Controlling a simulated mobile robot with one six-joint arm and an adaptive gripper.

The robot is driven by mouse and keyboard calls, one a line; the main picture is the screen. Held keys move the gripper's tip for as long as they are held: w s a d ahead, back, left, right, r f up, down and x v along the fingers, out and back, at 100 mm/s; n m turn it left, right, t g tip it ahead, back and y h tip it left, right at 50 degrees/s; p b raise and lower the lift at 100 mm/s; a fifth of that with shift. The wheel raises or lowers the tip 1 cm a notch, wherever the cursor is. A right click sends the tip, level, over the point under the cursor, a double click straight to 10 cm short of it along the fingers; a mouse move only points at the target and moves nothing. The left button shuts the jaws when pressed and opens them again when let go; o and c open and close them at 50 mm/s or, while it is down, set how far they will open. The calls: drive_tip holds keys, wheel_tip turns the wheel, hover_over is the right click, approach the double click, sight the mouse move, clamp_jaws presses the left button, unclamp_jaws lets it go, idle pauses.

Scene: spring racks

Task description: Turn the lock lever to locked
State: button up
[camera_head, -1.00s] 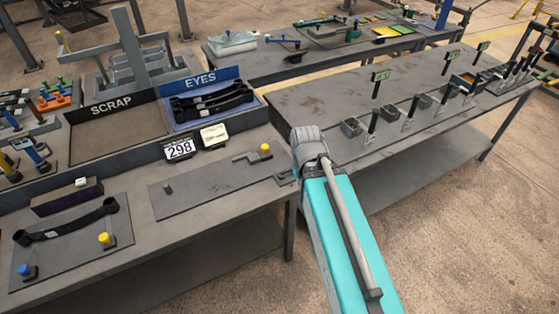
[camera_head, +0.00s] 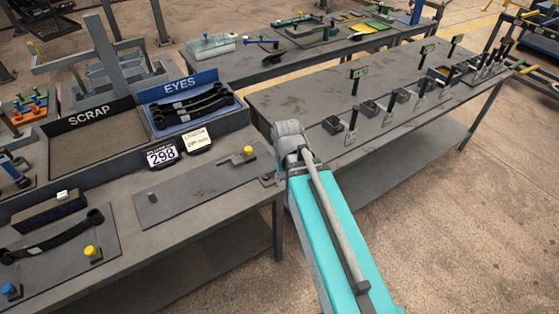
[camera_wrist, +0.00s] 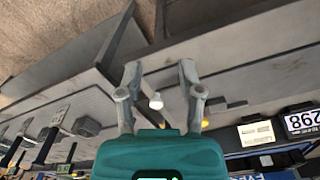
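The likely lock lever is a short grey bar with a yellow knob (camera_head: 248,151), on a flat grey plate (camera_head: 190,187) at the right end of the near bench. No marking of locked or unlocked is readable. My gripper (camera_wrist: 160,76) is open in the wrist view, its two fingers apart with nothing gripped. A small white knob (camera_wrist: 156,102) shows in the gap between them; I cannot tell its distance. A yellow patch (camera_wrist: 209,124) shows beside the right finger. In the head view my arm's end is at the bench's right end, and the fingers are hidden.
The 298 card (camera_head: 161,155) and a cream card (camera_head: 196,140) stand behind the plate. The SCRAP tray (camera_head: 90,145) and the blue EYES bin (camera_head: 185,100) are farther back. A long bench (camera_head: 310,95) with small bins and signs stands to the right, across a gap.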

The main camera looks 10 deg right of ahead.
drive_tip(key=shift+o, duration=0.8)
drive_tip(key=w+d+r+m+p, duration=0.1)
drive_tip(key=w+r+m+p, duration=0.1)
drive_tip(key=w, duration=0.5)
drive_tip(key=w+d+r+m+p, duration=0.1)
drive_tip(key=w+r+p, duration=0.3)
drive_tip(key=w, duration=0.4)
drive_tip(key=shift+d+r+m, duration=0.15)
drive_tip(key=shift+r+m, duration=0.05)
drive_tip(key=shift+m, duration=0.7)
drive_tip(key=shift+s, duration=0.1)
drive_tip(key=shift+f+b, duration=0.25)
drive_tip(key=shift+b, duration=0.05)
wheel_tip(320, 180, down, 13)
drive_tip(key=b, duration=1.3)
drive_tip(key=shift+f, duration=0.15)
clamp_jaws()
